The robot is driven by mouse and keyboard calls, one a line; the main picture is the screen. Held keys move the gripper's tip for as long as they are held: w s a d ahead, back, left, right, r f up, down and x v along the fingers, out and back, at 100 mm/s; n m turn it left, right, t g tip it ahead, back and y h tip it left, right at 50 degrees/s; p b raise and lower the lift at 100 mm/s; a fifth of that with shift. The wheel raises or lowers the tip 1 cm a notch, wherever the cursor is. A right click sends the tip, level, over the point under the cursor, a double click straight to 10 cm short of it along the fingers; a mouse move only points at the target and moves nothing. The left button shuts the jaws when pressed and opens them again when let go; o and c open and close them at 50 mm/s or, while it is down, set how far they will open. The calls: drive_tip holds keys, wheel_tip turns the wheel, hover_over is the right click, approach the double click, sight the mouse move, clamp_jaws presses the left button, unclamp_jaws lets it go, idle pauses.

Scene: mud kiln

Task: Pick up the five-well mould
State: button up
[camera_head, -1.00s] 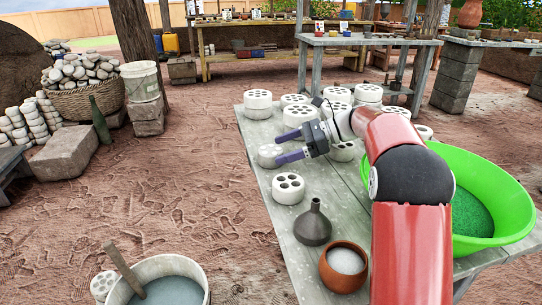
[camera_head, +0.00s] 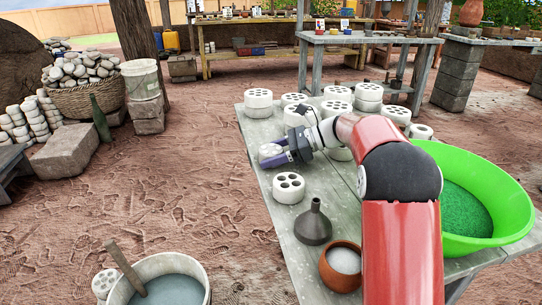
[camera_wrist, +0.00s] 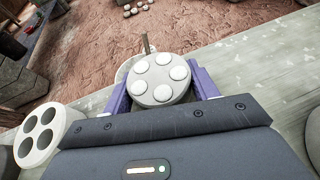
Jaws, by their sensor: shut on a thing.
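The five-well mould (camera_head: 270,150) is a small pale round block near the left edge of the grey table (camera_head: 262,209). In the wrist view the five-well mould (camera_wrist: 159,81) shows its top with five pale round wells in a ring. My gripper (camera_head: 264,153) reaches left across the table. Its purple fingers are shut on the mould, one on each side; the gripper also shows in the wrist view (camera_wrist: 162,88). I cannot tell whether the mould's underside touches the table.
A four-well mould (camera_head: 289,187) stands just in front of the held one. A dark funnel (camera_head: 313,224) and a clay bowl (camera_head: 341,266) stand nearer. A green basin (camera_head: 500,190) is at right. Several white moulds (camera_head: 337,107) stand behind.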

sight(271, 149)
drive_tip(key=shift+r, duration=0.15)
wheel_tip(271, 149, up, 15)
drive_tip(key=p, duration=0.1)
idle(0.8)
